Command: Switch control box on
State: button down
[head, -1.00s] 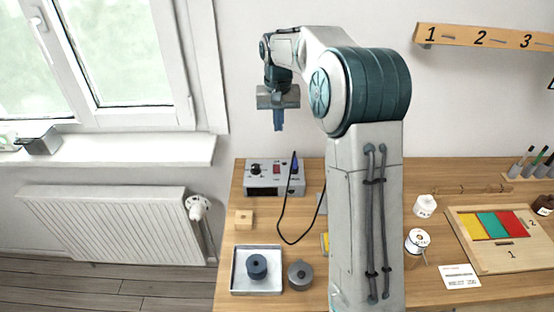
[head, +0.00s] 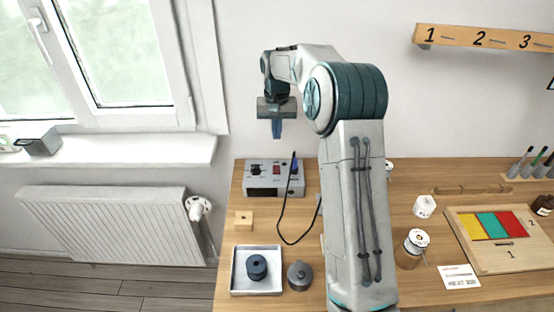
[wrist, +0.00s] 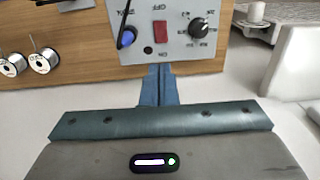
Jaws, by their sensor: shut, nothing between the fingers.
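The control box (head: 262,190) is a grey box at the back left of the wooden table, with a black knob (head: 256,170), a red switch (head: 276,170) and a blue-handled tool on its right side. In the wrist view its panel (wrist: 178,45) shows upside down, with the red rocker switch (wrist: 160,31) between the black knob and the blue handle (wrist: 127,37). An OFF label sits by the switch; I cannot tell the switch's position. My gripper (head: 277,136) is shut and empty, pointing down above the box. In the wrist view its fingertips (wrist: 158,68) are just below the panel edge.
A black cable (head: 282,230) curves from the box over the table. The wall and window are behind and left.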

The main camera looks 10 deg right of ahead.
aim_at(277, 167)
notch_tip(277, 167, down, 12)
jog(key=shift+r+p, duration=0.25)
jog(key=shift+p, duration=0.95)
jog(key=shift+f, duration=0.1)
jog(key=shift+f+b, duration=0.15)
jog(key=shift+b, duration=0.15)
jog(key=shift+s, duration=0.1)
jog(key=shift+s+a, duration=0.15)
jog(key=shift+s, duration=0.5)
jog(key=shift+r, duration=0.2)
